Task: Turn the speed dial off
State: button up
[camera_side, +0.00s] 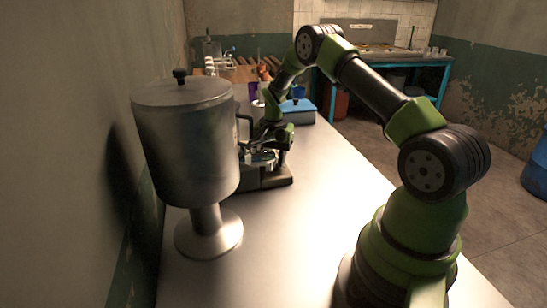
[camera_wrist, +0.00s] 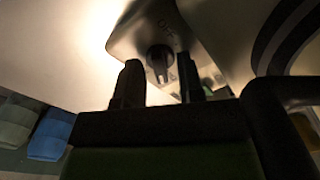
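The speed dial (camera_wrist: 160,58) is a small dark round knob on a pale metal panel (camera_wrist: 135,38) in the wrist view. In the side view my gripper (camera_side: 266,154) is down at the machine with a dark base (camera_side: 265,180), and the dial is hidden there.
A large lidded metal vessel on a pedestal (camera_side: 185,140) stands at the near left, by the wall. A blue box (camera_side: 298,112) lies behind my wrist. The near part of the metal table (camera_side: 275,245) is clear. A dark curved bar (camera_wrist: 278,125) is close at right in the wrist view.

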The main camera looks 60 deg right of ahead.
grip_shut()
jog(key=shift+n, duration=0.3)
jog(key=n, duration=0.5)
jog(key=shift+n, duration=0.3)
jog(key=n, duration=1.1)
jog(key=shift+n, duration=0.4)
jog(key=n, duration=0.5)
jog(key=shift+n, duration=0.4)
